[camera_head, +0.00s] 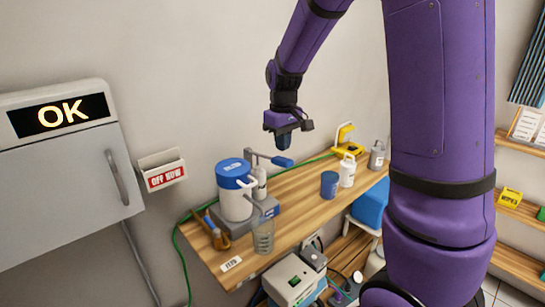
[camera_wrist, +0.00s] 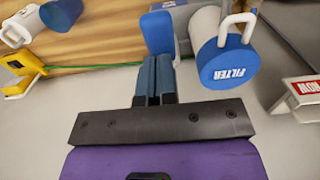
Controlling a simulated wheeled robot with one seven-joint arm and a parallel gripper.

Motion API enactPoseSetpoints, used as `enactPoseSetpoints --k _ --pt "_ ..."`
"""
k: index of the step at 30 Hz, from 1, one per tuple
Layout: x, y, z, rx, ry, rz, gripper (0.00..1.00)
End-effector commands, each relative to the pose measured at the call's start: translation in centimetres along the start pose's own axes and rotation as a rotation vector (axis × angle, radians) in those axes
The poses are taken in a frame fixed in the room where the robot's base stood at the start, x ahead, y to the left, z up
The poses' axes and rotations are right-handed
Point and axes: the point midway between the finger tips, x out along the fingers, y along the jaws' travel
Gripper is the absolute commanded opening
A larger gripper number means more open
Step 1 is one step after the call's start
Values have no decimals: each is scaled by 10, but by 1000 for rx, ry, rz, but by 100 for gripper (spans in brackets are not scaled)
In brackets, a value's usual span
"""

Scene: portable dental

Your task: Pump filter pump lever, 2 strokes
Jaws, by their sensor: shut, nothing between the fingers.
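The filter pump has a white body (camera_head: 235,204) and a blue lid (camera_head: 233,169) on a grey base at the left of the wooden bench. Its lid, marked FILTER, also shows in the wrist view (camera_wrist: 225,65). The pump lever is a grey arm ending in a blue handle (camera_head: 282,162) that points right. My gripper (camera_head: 285,146) is shut and empty, pointing down just above the blue handle. In the wrist view the closed fingertips (camera_wrist: 155,60) appear right beside the blue handle (camera_wrist: 157,33). I cannot tell whether they touch it.
A clear beaker (camera_head: 263,237) stands at the bench's front edge beside a spout. A blue cup (camera_head: 329,184), a white bottle (camera_head: 347,171) and a yellow device (camera_head: 347,148) stand to the right. A red-and-white sign box (camera_head: 162,171) is on the wall by a grey cabinet showing OK (camera_head: 60,115).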

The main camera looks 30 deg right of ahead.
Motion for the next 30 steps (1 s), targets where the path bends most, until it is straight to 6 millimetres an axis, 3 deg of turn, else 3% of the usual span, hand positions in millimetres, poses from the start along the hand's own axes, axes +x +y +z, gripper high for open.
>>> enactPoseSetpoints --k 30 --pt "29 0 0 1 -1 0 0"
